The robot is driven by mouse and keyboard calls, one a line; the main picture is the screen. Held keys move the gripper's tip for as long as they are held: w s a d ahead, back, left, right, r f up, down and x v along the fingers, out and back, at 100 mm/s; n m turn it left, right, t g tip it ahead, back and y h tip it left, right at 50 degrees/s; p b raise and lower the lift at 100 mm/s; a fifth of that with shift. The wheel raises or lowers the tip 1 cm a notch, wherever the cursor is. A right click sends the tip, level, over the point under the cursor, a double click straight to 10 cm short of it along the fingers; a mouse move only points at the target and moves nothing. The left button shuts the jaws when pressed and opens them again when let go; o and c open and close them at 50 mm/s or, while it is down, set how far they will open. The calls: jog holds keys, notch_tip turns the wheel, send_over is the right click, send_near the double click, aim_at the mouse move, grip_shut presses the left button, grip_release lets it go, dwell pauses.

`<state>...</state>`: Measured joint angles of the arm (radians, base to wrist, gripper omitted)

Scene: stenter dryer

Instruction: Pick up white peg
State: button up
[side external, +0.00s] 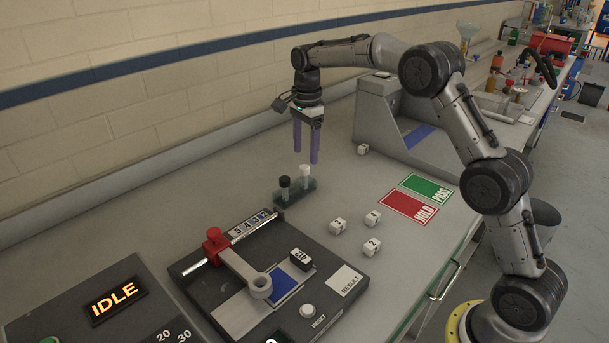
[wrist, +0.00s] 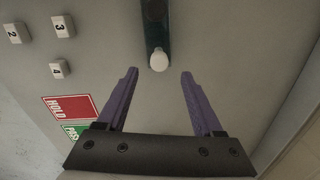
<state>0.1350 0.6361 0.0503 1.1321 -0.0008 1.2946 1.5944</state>
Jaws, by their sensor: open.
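The white peg (side external: 305,171) stands upright in a small dark green holder (side external: 296,191), next to a black peg (side external: 284,182). In the wrist view the white peg's top (wrist: 158,62) shows at the near end of the holder (wrist: 147,42), with the black peg (wrist: 154,10) beyond it. My gripper (side external: 306,158) has purple fingers pointing down. It is open and empty, above and close behind the pegs in the side view. In the wrist view the white peg lies just ahead of the fingertips (wrist: 157,72), between their lines.
Several white numbered cubes (side external: 371,246) lie right of the holder. The red HOLD card (side external: 409,208) and green PASS card (side external: 428,187) lie farther right. A device with a red clamp (side external: 213,240) stands in front. A grey machine (side external: 385,115) stands behind.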

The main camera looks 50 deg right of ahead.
aim_at(304, 166)
jog(key=shift+a+f, duration=0.2)
jog(key=shift+f, duration=2.7)
grip_shut()
